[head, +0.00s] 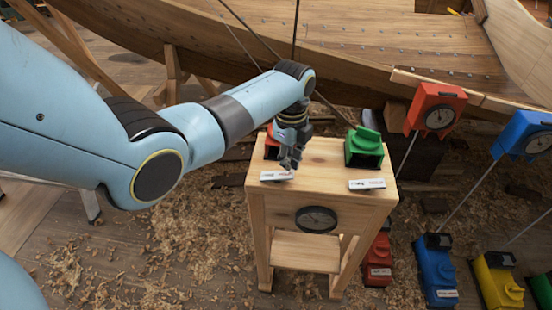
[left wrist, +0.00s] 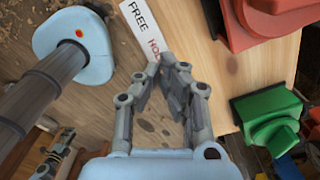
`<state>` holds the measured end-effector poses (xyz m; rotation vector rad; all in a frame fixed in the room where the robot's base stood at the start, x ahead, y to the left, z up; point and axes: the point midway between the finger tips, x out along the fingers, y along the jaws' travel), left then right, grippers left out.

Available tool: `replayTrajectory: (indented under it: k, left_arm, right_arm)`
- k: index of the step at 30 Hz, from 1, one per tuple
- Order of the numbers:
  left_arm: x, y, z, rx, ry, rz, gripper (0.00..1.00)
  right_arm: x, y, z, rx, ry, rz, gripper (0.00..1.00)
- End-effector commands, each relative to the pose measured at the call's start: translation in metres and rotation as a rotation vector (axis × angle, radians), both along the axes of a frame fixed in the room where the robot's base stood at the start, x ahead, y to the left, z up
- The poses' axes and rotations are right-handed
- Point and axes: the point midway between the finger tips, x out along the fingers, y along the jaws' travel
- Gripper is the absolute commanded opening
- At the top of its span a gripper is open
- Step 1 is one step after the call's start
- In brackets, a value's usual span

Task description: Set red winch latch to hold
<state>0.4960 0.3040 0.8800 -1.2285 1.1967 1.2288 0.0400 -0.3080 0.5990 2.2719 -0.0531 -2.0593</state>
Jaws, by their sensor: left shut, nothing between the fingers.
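The red winch latch (head: 270,149) sits at the back left of a wooden stand's top (head: 317,160), mostly hidden behind my left gripper in the head view. In the left wrist view its red body (left wrist: 268,22) is at the top right, cut by the edge. A white label (head: 277,176) lies in front of it. The left wrist view shows FREE in black and red lettering on this label (left wrist: 134,22), partly covered by a finger. My left gripper (head: 288,168) is shut and empty, its tips (left wrist: 168,66) over the label. I cannot tell the latch's setting.
A green latch (head: 364,147) with its own label (head: 367,185) stands right on the same top. Red (head: 437,108) and blue (head: 522,133) dial boxes stand at right. The wooden hull (head: 350,45) fills the back.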

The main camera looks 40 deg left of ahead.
Motion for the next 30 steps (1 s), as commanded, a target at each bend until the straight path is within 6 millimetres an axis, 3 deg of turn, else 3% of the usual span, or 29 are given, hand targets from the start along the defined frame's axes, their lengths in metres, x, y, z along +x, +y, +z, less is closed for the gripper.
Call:
replayTrajectory:
  k: [30]
  left_arm:
    - [0.0001, 0.0000, -0.0086, 0.000, 0.000, 0.000, 0.00]
  right_arm:
    - [-0.0008, 0.0043, -0.0064, 0.005, 0.001, -0.002, 0.40]
